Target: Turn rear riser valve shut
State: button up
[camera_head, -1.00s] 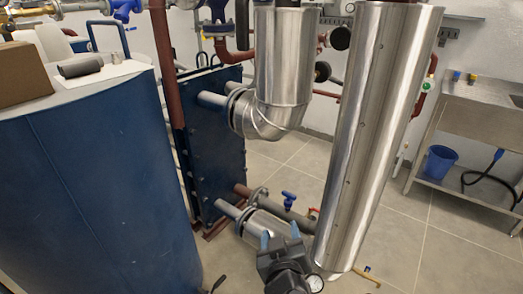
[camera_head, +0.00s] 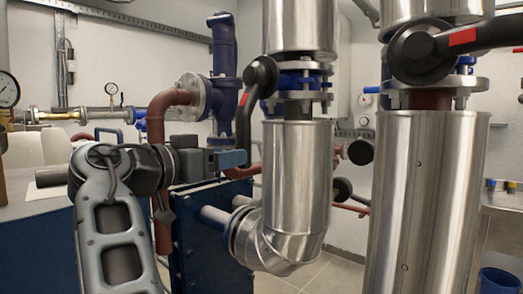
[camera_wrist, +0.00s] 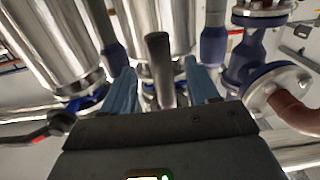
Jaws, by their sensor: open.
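The rear riser valve (camera_head: 300,82) is a blue flanged valve on the middle silver-clad pipe. Its black lever (camera_head: 245,120) has a red band and hangs steeply down and slightly left from the pivot. My gripper (camera_head: 232,158) is at the lever's lower end, its blue fingers pointing right. In the wrist view the gripper (camera_wrist: 162,88) is open. A dark rounded bar (camera_wrist: 159,62), apparently the lever, lies between the two blue fingers. I cannot tell whether either finger touches it.
The front riser (camera_head: 425,200), a wide silver-clad pipe, stands at the right with its own black lever (camera_head: 470,40) pointing right. A blue plate exchanger (camera_head: 195,235) stands below my gripper. Brown piping (camera_head: 160,120) and a blue vertical fitting (camera_head: 224,50) are behind it.

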aim_at(249, 143)
jog(key=shift+a+r, duration=0.15)
jog(key=shift+r, duration=0.6)
jog(key=shift+w+r+m, duration=0.1)
jog(key=shift+r+m, duration=0.1)
jog(key=shift+m, duration=0.1)
jog(key=shift+p+x, duration=0.7)
jog(key=shift+x, duration=3.15)
grip_shut()
